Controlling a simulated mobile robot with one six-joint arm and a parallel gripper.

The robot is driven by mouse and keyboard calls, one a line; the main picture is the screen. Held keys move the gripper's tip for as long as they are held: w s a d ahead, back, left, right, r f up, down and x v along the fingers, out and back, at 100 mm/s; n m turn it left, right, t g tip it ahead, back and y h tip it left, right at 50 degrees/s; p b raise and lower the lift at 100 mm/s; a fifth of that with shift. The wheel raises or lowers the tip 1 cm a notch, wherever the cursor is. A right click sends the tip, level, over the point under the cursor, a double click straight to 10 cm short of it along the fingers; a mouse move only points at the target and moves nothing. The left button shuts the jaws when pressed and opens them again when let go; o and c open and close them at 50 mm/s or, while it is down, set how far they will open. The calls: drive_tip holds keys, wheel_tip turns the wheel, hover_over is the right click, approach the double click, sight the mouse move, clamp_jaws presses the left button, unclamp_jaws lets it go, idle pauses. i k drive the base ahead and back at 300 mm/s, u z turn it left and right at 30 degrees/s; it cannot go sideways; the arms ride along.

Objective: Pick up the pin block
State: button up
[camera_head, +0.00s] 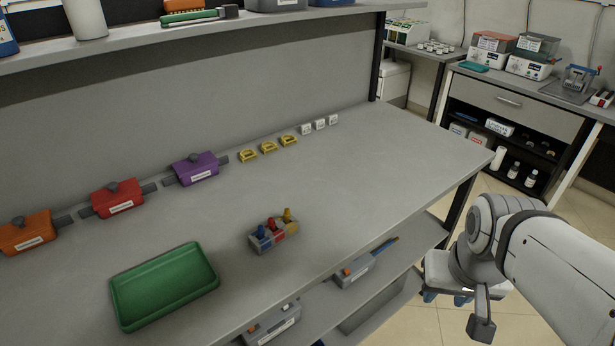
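The pin block (284,239) is a small grey block with blue, red and yellow pins standing in it. It sits on the grey bench top near its front edge, right of the green tray. My arm comes in from the right side of the picture. My gripper (446,297) hangs at its end, pointing down, off the bench's right end and well apart from the block. Its two blue fingertips show with a gap between them, so it looks open, with nothing seen between them. The arm partly covers the gripper.
A green tray (125,300) lies left of the block. Orange (28,238), red (118,205) and purple (196,172) handled boxes line the back, with yellow pieces (268,148) and white cubes (319,125). A lower shelf (400,262) is below. The bench right of the block is clear.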

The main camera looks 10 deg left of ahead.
sight(271, 240)
drive_tip(key=z, duration=0.15)
drive_tip(key=k, duration=0.9)
drive_tip(key=u, duration=0.55)
drive_tip(key=i, duration=1)
drive_tip(key=u, duration=0.05)
